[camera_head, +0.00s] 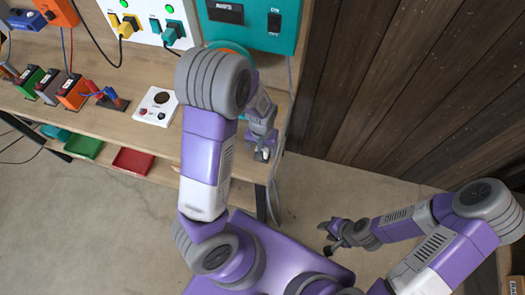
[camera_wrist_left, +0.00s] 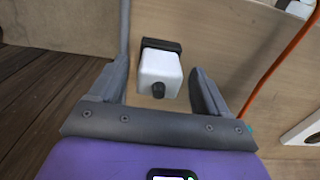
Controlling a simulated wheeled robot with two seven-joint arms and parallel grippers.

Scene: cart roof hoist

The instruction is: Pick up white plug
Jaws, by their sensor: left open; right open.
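In the left wrist view, the white plug (camera_wrist_left: 160,72) is a white block with a dark cap at its far end and a short black stub on the near face. It stands by the wooden surface, between the two fingers of my left gripper (camera_wrist_left: 161,66). The fingers are open, with a visible gap on each side of the plug. In the head view, my left gripper (camera_head: 263,153) is over the right end of the workbench; a small white patch there may be the plug. My right gripper (camera_head: 331,237) is open and empty, above the floor right of the bench.
The workbench (camera_head: 115,117) holds a white module (camera_head: 157,107), several batteries (camera_head: 73,93) and a teal box (camera_head: 253,25) at the back. Red (camera_head: 133,161) and green (camera_head: 83,146) trays sit below. An orange cable (camera_wrist_left: 277,66) hangs right in the wrist view. A dark plank wall (camera_head: 390,80) stands right.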

